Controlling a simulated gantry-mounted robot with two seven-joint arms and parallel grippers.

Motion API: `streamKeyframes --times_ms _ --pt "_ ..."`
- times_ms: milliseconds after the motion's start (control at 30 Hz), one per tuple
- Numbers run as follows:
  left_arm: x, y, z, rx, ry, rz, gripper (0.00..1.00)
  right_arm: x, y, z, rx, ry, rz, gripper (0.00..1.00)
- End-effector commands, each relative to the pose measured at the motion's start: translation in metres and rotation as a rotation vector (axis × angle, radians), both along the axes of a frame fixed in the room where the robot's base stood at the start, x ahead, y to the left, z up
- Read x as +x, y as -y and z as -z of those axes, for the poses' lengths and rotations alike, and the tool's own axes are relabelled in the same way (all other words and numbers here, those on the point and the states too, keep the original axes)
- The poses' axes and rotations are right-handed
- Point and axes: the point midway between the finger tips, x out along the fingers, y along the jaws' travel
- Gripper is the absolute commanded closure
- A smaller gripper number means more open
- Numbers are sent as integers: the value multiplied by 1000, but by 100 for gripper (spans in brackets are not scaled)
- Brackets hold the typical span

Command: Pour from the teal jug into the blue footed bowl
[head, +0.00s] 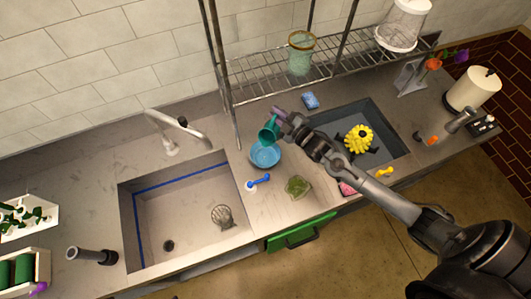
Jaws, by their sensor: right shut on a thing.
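The teal jug (268,132) is held in my right gripper (280,117), which is shut on it. The jug is tilted and appears just above the far edge of the blue footed bowl (265,155). The bowl stands on the counter between the two sinks, its foot hidden from this high angle. I cannot tell whether anything is flowing from the jug, or what the bowl holds. The gripper and wrist hide part of the jug. My left gripper is not in view.
The left sink (180,215) holds a shell-like strainer. The right sink has a yellow flower-shaped thing (358,139). A blue-handled item (258,181) and a green dish (297,186) lie near the bowl. A wire rack (280,85) stands behind.

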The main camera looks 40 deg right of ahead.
Motion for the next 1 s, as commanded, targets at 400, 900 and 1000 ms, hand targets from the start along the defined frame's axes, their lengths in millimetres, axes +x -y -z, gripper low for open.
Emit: streamKeyframes --times_ms 400,900,1000 --pt "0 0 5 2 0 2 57 2 2 -4 -38 22 0 100" --pt "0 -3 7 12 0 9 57 6 10 -4 -45 27 0 100" --pt "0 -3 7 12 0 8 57 7 11 -5 -48 28 0 100"
